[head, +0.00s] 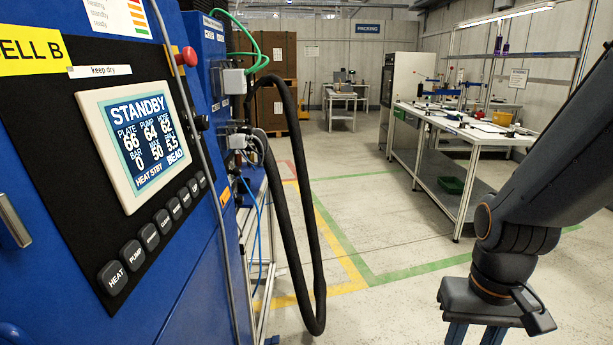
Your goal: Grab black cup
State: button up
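I cannot make out a black cup anywhere in the head view. My gripper (474,336) hangs at the bottom right, pointing down, in front of bare floor. Its two blue fingers stand apart where they show. The fingertips are cut off by the bottom edge, so whether anything is between them is hidden.
A blue machine with a STANDBY screen (143,139) fills the left. A thick black hose (314,240) loops from it towards the floor. A white workbench (465,128) with small items too far to tell stands at the right. The floor (400,235) between is clear.

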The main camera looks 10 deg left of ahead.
aim_at(243, 190)
jog(key=z, duration=0.25)
jog(key=i, duration=1.45)
jog(key=u, duration=0.6)
jog(key=i, duration=0.95)
jog(key=u, duration=1.35)
jog(key=i, duration=0.45)
jog(key=u, duration=0.4)
